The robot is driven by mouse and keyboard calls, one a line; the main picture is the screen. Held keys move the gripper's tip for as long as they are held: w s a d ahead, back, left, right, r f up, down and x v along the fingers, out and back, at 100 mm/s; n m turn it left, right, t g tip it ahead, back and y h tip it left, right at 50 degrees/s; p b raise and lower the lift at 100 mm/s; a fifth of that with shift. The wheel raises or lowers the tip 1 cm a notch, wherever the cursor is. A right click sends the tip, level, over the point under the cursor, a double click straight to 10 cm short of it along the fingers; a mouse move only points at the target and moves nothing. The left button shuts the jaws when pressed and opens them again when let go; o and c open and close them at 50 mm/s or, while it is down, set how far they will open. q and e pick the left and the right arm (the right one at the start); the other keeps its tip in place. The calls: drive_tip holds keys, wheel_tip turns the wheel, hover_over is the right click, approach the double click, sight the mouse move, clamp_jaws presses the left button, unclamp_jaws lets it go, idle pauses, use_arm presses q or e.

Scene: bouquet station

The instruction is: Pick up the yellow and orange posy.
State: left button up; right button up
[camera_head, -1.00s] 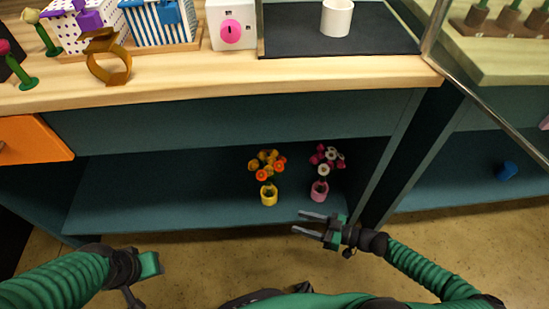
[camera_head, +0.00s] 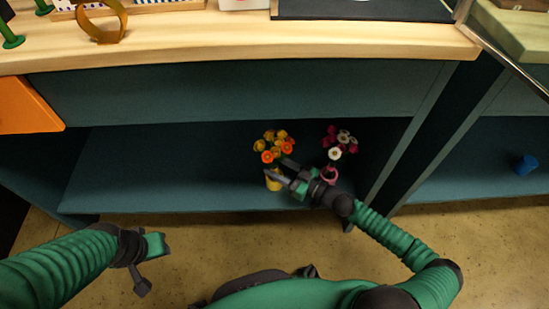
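The yellow and orange posy (camera_head: 271,147) stands upright in a yellow pot (camera_head: 272,181) on the teal lower shelf (camera_head: 150,182). My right gripper (camera_head: 279,169) is at the posy's right side, its fingers pointing left at the level of the pot's top and the stems. The fingers look apart; whether they touch the posy cannot be told. The gripper hides part of the pot's right side. My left gripper (camera_head: 153,263) is at the lower left, in front of the shelf, away from the posy; its finger opening is not clear.
The wooden countertop (camera_head: 230,43) overhangs the shelf. An orange drawer (camera_head: 25,107) sticks out at left. The shelf's left part is clear.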

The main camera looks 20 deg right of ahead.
drive_tip(key=shift+w+a, duration=0.3)
drive_tip(key=shift+w, duration=0.2)
clamp_jaws()
drive_tip(key=shift+r, duration=0.1)
